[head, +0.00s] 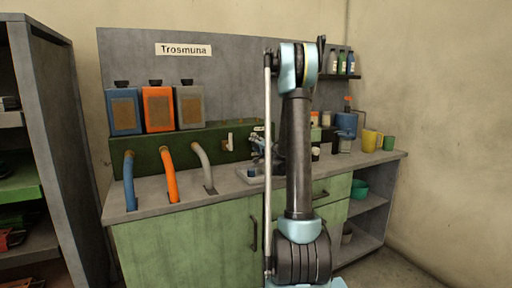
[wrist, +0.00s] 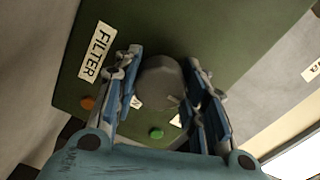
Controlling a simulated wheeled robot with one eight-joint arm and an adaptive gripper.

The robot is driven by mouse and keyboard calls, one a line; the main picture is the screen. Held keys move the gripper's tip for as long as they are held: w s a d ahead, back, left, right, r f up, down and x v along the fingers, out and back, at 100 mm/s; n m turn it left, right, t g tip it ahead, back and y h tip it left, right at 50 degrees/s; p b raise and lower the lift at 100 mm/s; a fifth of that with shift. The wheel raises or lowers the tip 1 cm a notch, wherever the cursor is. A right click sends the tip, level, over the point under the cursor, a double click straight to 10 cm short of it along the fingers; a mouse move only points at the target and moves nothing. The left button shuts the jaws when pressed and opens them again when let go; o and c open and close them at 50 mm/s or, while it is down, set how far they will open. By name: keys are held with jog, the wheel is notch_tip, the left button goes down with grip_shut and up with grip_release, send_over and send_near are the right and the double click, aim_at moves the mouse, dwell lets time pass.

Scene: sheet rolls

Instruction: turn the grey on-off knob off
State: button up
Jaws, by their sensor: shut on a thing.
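The grey knob (wrist: 160,80) is round and sits on a dark green panel (wrist: 225,35) in the wrist view. My gripper (wrist: 163,68) has one blue-and-grey finger on each side of it and is shut on it. The knob's pointer and any on-off marks cannot be made out clearly. In the head view my gripper (head: 263,150) is at the green panel behind the counter, and the knob is hidden there.
A FILTER label (wrist: 95,52), an orange button (wrist: 87,103) and a green button (wrist: 156,133) lie close to the fingers. In the head view, blue, orange and grey hoses (head: 170,174) rise left of the gripper. Cups (head: 371,141) stand at the right.

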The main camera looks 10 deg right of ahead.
jog(key=shift+n, duration=0.4)
jog(key=o, duration=1.1)
jog(key=shift+f, duration=0.15)
jog(key=v, duration=1.1)
jog(key=shift+s+d, duration=0.15)
jog(key=shift+s, duration=0.2)
